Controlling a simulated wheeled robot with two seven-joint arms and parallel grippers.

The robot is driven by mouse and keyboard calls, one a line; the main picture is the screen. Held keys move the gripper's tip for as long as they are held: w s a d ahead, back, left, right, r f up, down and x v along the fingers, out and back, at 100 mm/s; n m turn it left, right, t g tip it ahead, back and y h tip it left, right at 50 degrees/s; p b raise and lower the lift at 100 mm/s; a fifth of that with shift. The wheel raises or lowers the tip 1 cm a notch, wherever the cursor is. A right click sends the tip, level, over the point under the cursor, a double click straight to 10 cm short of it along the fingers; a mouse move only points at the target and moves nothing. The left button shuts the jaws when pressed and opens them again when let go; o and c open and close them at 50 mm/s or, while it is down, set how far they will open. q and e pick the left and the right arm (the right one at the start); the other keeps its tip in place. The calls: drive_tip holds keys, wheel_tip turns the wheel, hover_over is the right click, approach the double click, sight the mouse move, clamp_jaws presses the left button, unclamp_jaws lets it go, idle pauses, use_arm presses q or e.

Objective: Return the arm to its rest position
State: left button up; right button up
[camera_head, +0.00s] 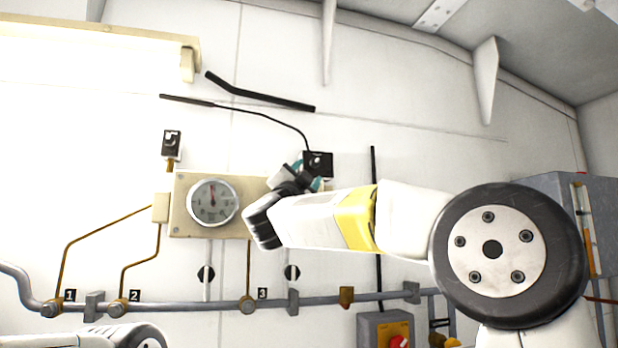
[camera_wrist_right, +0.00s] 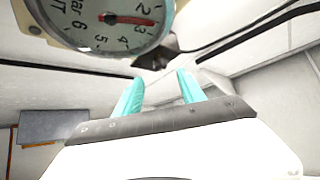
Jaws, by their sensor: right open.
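My right arm reaches in from the right in the head view, toward the white wall. My right gripper (camera_head: 302,174) is at its end, in front of the wall to the right of the round gauge. In the right wrist view my right gripper (camera_wrist_right: 158,88) shows two teal fingers spread apart with nothing between them. A small black wall fitting (camera_head: 318,163) is behind the gripper, partly hidden by it. Part of my left arm shows at the bottom left of the head view, but its gripper is not in view.
A gauge (camera_head: 213,202) sits on a beige panel (camera_head: 180,225), close to the right gripper. A grey pipe (camera_head: 180,307) with numbered tags runs along the wall below. A grey box with a red knob (camera_head: 398,342) is at the bottom. A grey cabinet (camera_head: 552,184) stands at right.

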drive_tip(key=shift+n, duration=0.4)
drive_tip(key=s+d+f+n+g+y, duration=0.25)
drive_tip(key=s+f+n+y, duration=0.2)
drive_tip(key=f, duration=0.35)
drive_tip(key=s+d+f+n+g+y, duration=0.25)
drive_tip(key=f+n+g+y, duration=0.2)
drive_tip(key=f, duration=0.45)
drive_tip(key=s+d+f+n+g+y, duration=0.1)
drive_tip(key=s+f+n+g+y, duration=0.15)
drive_tip(key=s+f+n, duration=0.4)
drive_tip(key=s+d+f+m+g+h, duration=0.1)
drive_tip(key=s+d+f+g, duration=0.3)
drive_tip(key=s+f, duration=0.4)
drive_tip(key=s+d+f+m+g+h, duration=0.1)
drive_tip(key=s+d+f+g, duration=0.3)
drive_tip(key=f, duration=1.2)
drive_tip(key=s+d+h, duration=0.1)
drive_tip(key=s+d, duration=0.2)
drive_tip(key=s, duration=0.1)
drive_tip(key=shift+f, duration=0.3)
drive_tip(key=shift+s, duration=0.1)
drive_tip(key=shift+d, duration=0.1)
